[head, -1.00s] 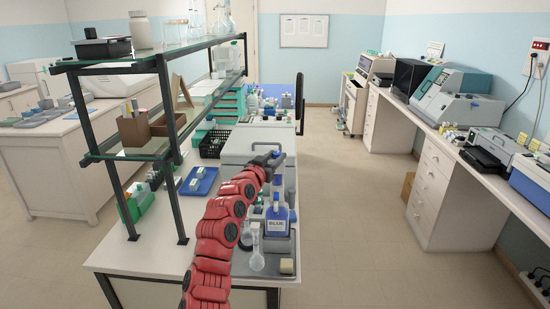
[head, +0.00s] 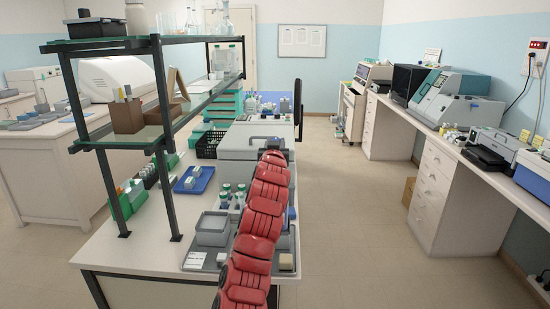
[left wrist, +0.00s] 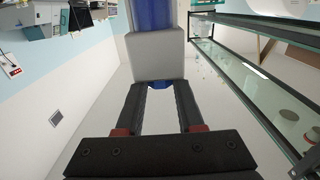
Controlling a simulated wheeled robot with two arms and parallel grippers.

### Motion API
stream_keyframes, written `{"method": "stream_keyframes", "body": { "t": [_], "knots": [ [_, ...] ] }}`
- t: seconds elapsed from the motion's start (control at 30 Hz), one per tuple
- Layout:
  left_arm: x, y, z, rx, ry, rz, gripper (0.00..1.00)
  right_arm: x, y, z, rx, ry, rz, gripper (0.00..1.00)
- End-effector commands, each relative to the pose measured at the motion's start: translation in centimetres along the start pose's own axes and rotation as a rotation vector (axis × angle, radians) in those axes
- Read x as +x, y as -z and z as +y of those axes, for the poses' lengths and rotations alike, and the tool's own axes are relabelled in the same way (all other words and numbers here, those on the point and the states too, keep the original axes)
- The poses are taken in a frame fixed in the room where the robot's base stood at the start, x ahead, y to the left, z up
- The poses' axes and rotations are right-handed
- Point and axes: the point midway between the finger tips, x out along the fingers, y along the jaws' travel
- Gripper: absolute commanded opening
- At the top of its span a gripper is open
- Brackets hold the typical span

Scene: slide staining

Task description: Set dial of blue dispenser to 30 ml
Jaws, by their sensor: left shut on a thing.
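The blue dispenser is mostly hidden behind my red left arm in the head view; only a blue sliver (head: 292,213) shows at the arm's right edge. In the left wrist view its pale grey block (left wrist: 155,55) and a blue part above it stand just past my fingertips. My left gripper (left wrist: 159,86) is shut on a small blue piece, seemingly the dial (left wrist: 158,84), at the grey block's near end. The dial's marks and setting cannot be read. The left gripper itself is hidden in the head view. My right gripper is not in view.
A shelf rack (head: 168,140) with black posts stands left of the arm on the bench. A grey box (head: 213,230) and several small bottles are close to the arm's left. A blue tray (head: 194,180) lies behind. The floor to the right is clear.

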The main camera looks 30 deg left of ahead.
Motion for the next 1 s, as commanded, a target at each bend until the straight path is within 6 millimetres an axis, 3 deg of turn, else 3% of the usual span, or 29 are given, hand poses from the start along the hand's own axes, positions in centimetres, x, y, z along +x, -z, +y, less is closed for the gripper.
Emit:
{"method": "stream_keyframes", "body": {
  "t": [0.37, 0.4, 0.57, 1.0],
  "knots": [
    [-0.04, -0.04, -0.05, -0.002, 0.014, -0.005, 0.00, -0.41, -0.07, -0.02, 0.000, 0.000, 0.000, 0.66],
    [-0.04, -0.04, -0.05, -0.002, 0.014, -0.005, 0.40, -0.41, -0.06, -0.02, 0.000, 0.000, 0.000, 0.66],
    [-0.04, -0.01, -0.06, -0.002, 0.013, -0.004, 0.68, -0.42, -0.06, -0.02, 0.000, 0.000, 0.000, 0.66],
    [-0.73, 0.03, -0.17, -0.001, 0.014, 0.000, 0.68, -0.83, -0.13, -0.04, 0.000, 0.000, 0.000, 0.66]
  ]
}}
